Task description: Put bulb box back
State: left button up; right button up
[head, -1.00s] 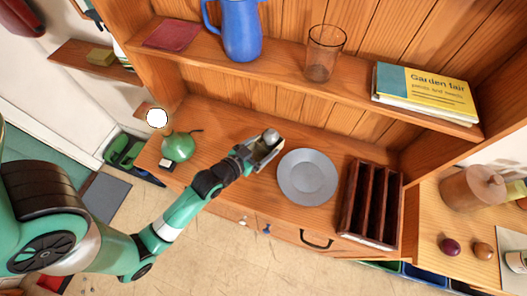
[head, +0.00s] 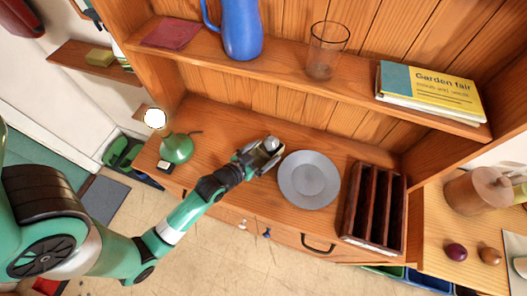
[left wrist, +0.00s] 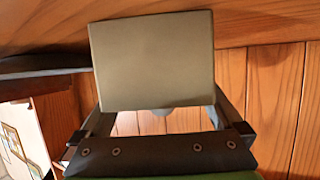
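My left gripper (head: 266,158) is over the cabinet's counter, just left of the grey plate. It is shut on a small box, which I take for the bulb box (left wrist: 152,60). In the left wrist view the box shows a plain grey-beige face between the two fingers. A rounded grey thing (left wrist: 162,112) shows at the box's edge; a grey round shape also shows at the gripper in the head view (head: 271,143). I cannot tell whether the box touches the counter. My right gripper is not in view.
The grey plate (head: 309,179) and a dark divided rack (head: 374,207) are to the right. The shelf above holds a blue jug (head: 240,30), a glass (head: 325,50) and books (head: 430,92).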

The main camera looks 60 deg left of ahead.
pick_arm(q)
jog(key=shift+r, duration=0.2)
jog(key=p+v, duration=0.2)
jog(key=v, duration=1)
jog(key=shift+p, duration=0.35)
